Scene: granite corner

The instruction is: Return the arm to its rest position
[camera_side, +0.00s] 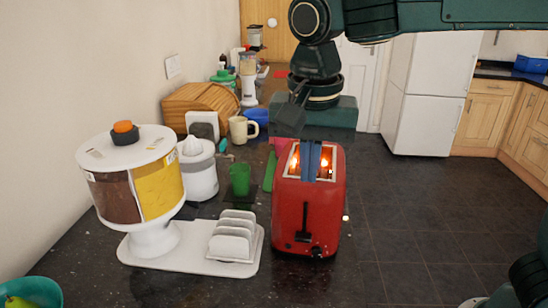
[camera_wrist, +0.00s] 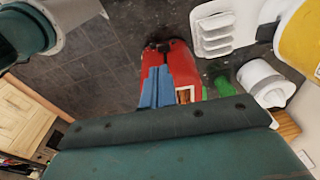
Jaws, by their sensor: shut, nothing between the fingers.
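A white toast rack (camera_side: 233,240), a cereal dispenser (camera_side: 135,190), a white juicer (camera_side: 198,170) and a green cup (camera_side: 239,181) stand left of the toaster. Mugs (camera_side: 241,130) and a wooden bread bin (camera_side: 200,100) stand behind. The floor (camera_side: 430,220) at right is clear.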

